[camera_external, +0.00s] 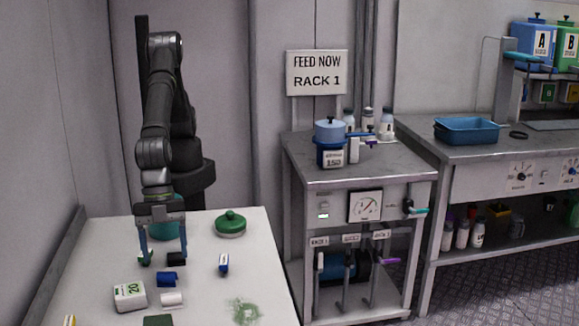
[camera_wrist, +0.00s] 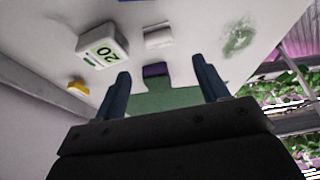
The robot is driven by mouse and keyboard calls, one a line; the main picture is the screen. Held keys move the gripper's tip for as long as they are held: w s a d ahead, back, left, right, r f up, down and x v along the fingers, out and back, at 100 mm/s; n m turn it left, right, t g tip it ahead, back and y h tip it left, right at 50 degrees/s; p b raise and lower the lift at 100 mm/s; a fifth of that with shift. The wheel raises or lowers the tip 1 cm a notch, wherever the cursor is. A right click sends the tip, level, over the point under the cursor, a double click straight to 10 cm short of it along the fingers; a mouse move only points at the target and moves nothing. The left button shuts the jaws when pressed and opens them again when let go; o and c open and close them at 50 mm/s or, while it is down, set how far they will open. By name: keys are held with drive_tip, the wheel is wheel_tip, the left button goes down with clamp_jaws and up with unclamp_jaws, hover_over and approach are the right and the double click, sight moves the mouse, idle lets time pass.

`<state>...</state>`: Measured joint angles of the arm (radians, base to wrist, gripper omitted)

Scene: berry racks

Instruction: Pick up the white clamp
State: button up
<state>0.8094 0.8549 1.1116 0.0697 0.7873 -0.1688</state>
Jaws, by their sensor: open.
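The white clamp (camera_external: 172,299) is a small pale block lying on the white table, right of a box marked 20 and in front of a blue clamp (camera_external: 167,279). In the wrist view the white clamp (camera_wrist: 158,37) lies beyond the fingertips, near the top centre. My gripper (camera_external: 164,261) points down over the table, open, behind the white clamp and apart from it. In the wrist view my gripper (camera_wrist: 160,68) has its two blue fingers spread, with a dark purple-blue piece and a dull green surface seen between them.
The box marked 20 (camera_external: 130,297) stands close left of the white clamp. A black piece (camera_external: 177,259) is by my right finger. A blue-and-white piece (camera_external: 224,264) and a green lid (camera_external: 230,224) lie to the right. A green stain (camera_external: 244,312) marks otherwise clear table at front right.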

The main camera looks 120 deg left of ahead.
sight(172, 299)
drive_tip(key=x, duration=0.9)
drive_tip(key=shift+w+d+f, duration=0.1)
drive_tip(key=shift+d+f, duration=0.05)
drive_tip(key=shift+d, duration=0.05)
drive_tip(key=c, duration=1)
